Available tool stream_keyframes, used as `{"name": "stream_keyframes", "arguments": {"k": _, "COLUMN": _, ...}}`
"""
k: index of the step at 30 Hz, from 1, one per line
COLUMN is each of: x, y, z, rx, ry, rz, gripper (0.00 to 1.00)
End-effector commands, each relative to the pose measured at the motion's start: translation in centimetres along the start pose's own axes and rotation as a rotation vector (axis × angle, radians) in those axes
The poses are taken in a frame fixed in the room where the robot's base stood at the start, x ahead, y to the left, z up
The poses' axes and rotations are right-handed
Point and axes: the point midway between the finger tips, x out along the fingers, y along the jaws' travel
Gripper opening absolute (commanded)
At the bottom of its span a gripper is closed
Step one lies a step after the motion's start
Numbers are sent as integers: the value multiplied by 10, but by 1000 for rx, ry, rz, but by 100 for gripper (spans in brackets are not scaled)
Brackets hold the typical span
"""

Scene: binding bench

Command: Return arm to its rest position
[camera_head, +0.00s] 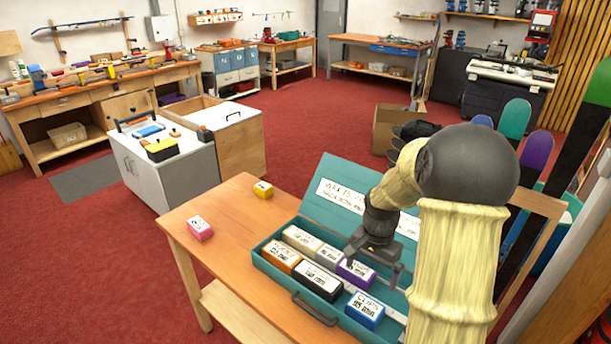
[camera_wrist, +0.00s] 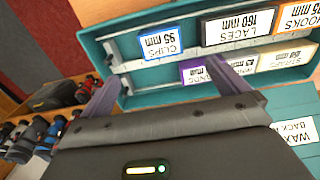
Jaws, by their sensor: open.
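My gripper (camera_head: 376,264) is open and empty, pointing down over the right part of an open teal case (camera_head: 268,266). In the wrist view its two fingers (camera_wrist: 165,76) are spread apart. A purple-edged box (camera_head: 355,273) sits in the case below the gripper; in the wrist view the box (camera_wrist: 193,73) shows partly behind the right finger. I cannot tell the exact gap between them. Beside it in the case are a blue CLIPS box (camera_head: 365,309), a black LACES box (camera_head: 318,280), an orange HOOKS box (camera_head: 282,257), and cream and grey boxes (camera_head: 302,240).
The case's raised lid (camera_head: 335,190) stands behind the gripper. A pink box (camera_head: 200,228) and a yellow box (camera_head: 263,189) lie on the wooden bench (camera_head: 225,208), left of the case. Snowboards (camera_head: 535,155) stand at the right. Red floor lies open beyond.

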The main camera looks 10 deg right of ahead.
Motion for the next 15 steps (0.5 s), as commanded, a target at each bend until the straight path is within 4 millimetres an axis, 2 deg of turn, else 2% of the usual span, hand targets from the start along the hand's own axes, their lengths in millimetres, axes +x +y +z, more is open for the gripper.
{"name": "stream_keyframes", "arguments": {"k": 5, "x": -7, "y": -4, "z": 21, "rx": -101, "ry": 22, "rz": -8, "gripper": 100}}
{"name": "stream_keyframes", "arguments": {"k": 8, "x": -15, "y": -8, "z": 50, "rx": -247, "ry": 54, "rz": -23, "gripper": 100}}
{"name": "stream_keyframes", "arguments": {"k": 11, "x": -23, "y": -7, "z": 88, "rx": -437, "ry": 97, "rz": -44, "gripper": 100}}
{"name": "stream_keyframes", "arguments": {"k": 15, "x": -31, "y": 2, "z": 138, "rx": -694, "ry": 160, "rz": -76, "gripper": 100}}
